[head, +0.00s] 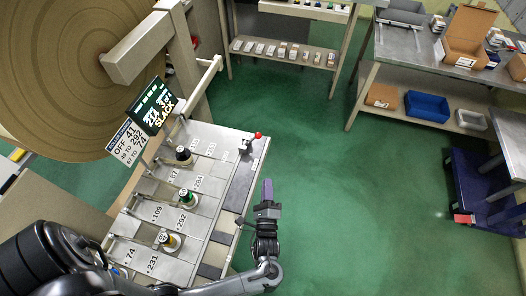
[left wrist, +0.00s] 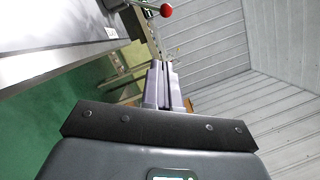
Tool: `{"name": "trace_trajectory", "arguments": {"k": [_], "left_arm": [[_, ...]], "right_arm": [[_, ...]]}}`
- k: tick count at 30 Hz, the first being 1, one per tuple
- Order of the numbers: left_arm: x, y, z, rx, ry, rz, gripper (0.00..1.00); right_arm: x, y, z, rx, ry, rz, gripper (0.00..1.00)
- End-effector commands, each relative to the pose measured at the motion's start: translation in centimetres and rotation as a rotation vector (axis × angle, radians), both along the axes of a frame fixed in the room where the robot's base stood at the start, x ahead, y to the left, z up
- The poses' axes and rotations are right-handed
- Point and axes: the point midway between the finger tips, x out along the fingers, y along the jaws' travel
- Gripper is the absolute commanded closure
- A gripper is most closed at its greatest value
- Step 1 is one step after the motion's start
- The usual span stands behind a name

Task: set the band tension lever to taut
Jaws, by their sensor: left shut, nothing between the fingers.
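The lever with a red ball tip (head: 258,135) sits at the far right corner of the grey control panel (head: 206,166). Its red ball also shows at the top of the left wrist view (left wrist: 166,10), on a thin metal rod. A small display (head: 153,106) above the panel shows the word SLACK. My left gripper (head: 267,187) is shut and empty, off the panel's right edge and nearer than the lever. Its purple-grey fingers are together in the left wrist view (left wrist: 163,70), apart from the red ball. My right gripper is in neither view.
A large brown roll (head: 80,60) is at the upper left. Shelves and a grey workbench (head: 415,50) stand at the back.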

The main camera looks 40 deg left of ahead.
Motion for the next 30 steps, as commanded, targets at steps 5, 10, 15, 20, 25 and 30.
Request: {"name": "trace_trajectory", "arguments": {"k": [5, 10, 15, 20, 25, 30], "left_arm": [[0.3, 0.0, 0.1, -0.001, -0.008, 0.0, 1.0], [0.3, 0.0, 0.1, -0.001, -0.008, 0.0, 1.0], [0.4, 0.1, 0.1, -0.001, -0.008, 0.0, 1.0], [1.2, 0.9, 0.2, 0.0, -0.008, 0.0, 1.0], [3.1, 2.5, 0.6, 0.001, -0.009, 0.0, 1.0], [5.5, 4.6, 1.2, 0.002, -0.01, 0.001, 1.0]], "right_arm": [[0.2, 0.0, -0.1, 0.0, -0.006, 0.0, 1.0], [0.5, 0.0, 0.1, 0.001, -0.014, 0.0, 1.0], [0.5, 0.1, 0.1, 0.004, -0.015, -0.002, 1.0], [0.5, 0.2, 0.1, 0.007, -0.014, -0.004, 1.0], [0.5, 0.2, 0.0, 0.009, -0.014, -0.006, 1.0], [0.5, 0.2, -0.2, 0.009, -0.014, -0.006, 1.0]]}}
